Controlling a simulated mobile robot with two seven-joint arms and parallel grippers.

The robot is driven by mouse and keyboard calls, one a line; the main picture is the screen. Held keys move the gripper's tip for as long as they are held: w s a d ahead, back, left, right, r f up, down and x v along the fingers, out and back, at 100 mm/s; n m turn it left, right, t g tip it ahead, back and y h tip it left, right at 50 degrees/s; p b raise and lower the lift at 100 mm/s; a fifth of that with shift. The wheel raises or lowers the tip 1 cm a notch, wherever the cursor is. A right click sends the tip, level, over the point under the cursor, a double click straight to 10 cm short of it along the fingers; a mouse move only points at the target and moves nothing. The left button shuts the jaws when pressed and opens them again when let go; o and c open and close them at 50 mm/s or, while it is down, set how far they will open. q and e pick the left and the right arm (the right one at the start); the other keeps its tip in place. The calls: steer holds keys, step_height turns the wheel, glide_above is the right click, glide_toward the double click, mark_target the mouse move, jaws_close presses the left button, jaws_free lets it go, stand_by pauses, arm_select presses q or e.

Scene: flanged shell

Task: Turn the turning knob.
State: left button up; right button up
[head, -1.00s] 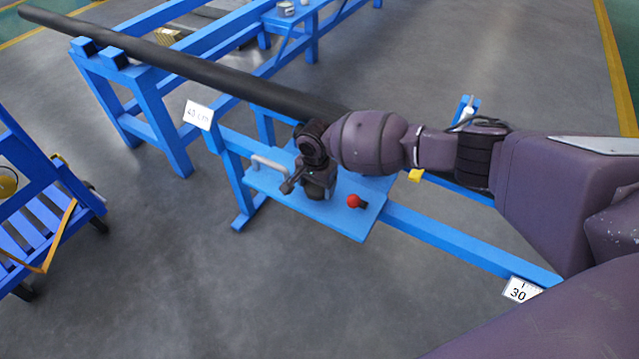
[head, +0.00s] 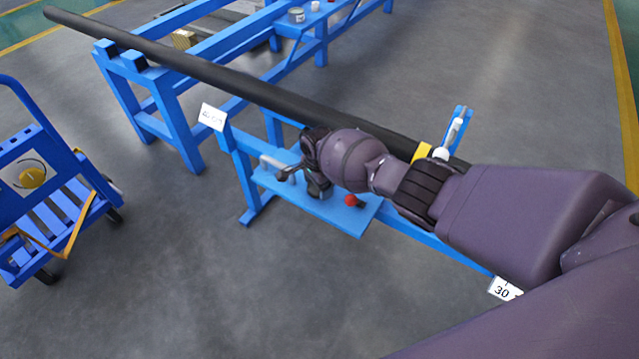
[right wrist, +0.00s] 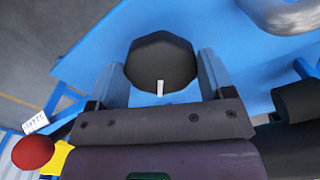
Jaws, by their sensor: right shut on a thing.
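The turning knob (right wrist: 161,52) is dark, round and faceted, with a short white mark at its lower edge in the right wrist view. It stands on the blue panel (head: 345,219). My right gripper (right wrist: 164,76) is shut on the knob, with one finger at each side of it. My left gripper is not in view.
A red ball-shaped button (head: 351,200) is just right of the gripper, and a grey handle (head: 272,163) is at its left. A long dark pipe (head: 220,78) lies behind on blue stands. A blue cart (head: 48,195) stands at the left. The floor in front is clear.

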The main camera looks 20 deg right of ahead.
steer(key=m, duration=0.3)
steer(key=shift+a, duration=0.1)
steer(key=m, duration=0.2)
steer(key=shift+m+p, duration=0.3)
steer(key=shift+p, duration=0.1)
steer(key=m, duration=0.4)
steer(key=shift+w+m, duration=0.1)
steer(key=shift+m, duration=0.3)
steer(key=o, duration=0.9)
